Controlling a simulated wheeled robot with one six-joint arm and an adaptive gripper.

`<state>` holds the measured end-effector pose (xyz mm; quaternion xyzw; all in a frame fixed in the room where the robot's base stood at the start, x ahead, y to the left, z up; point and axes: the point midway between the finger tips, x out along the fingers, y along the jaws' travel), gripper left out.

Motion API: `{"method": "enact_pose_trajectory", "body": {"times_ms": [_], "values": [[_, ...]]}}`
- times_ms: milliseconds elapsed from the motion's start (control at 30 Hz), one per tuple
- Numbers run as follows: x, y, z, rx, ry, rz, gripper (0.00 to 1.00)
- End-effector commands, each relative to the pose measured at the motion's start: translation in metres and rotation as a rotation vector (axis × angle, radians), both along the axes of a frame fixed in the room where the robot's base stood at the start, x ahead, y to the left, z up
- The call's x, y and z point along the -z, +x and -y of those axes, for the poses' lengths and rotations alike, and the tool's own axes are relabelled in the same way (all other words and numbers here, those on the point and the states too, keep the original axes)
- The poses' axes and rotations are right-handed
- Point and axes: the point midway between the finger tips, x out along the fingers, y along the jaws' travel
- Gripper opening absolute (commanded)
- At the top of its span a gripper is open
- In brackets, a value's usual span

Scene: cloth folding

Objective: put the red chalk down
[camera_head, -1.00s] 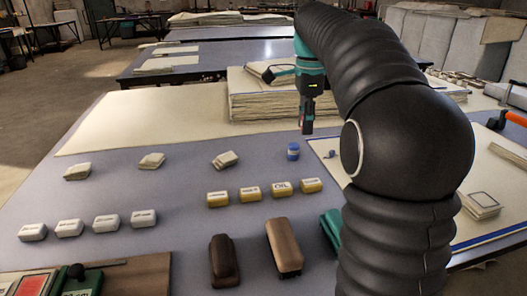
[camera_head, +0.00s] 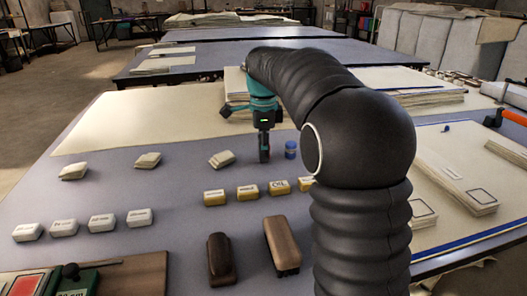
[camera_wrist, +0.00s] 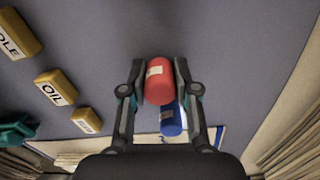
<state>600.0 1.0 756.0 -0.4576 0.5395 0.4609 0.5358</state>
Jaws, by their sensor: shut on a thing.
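My gripper (camera_head: 264,152) points down over the grey-blue table, just left of the blue chalk (camera_head: 291,150). In the wrist view my gripper (camera_wrist: 156,72) is shut on the red chalk (camera_wrist: 159,84), a short red cylinder with a pale label, held between both fingertips. In the head view the red chalk is mostly hidden by the fingers. The blue chalk (camera_wrist: 171,121) stands close beside the red one in the wrist view. I cannot tell whether the red chalk touches the table.
Yellow labelled blocks (camera_head: 247,192) lie in a row in front. A stack of cloth (camera_head: 236,85) stands behind the gripper. Brown brushes (camera_head: 282,245) are nearer. Bare table (camera_head: 185,185) shows to the left.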

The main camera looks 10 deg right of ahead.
Motion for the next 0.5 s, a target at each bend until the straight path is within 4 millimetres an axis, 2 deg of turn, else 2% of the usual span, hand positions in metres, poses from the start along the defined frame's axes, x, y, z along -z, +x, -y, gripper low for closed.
{"method": "enact_pose_trajectory", "body": {"times_ms": [367,400,500], "values": [[0.0056,0.0000,0.0002,0.000,0.000,0.001,0.00],[0.0055,0.0000,0.0002,0.000,0.000,0.001,0.35],[0.0052,0.0000,0.0002,0.000,0.000,0.001,0.55]]}}
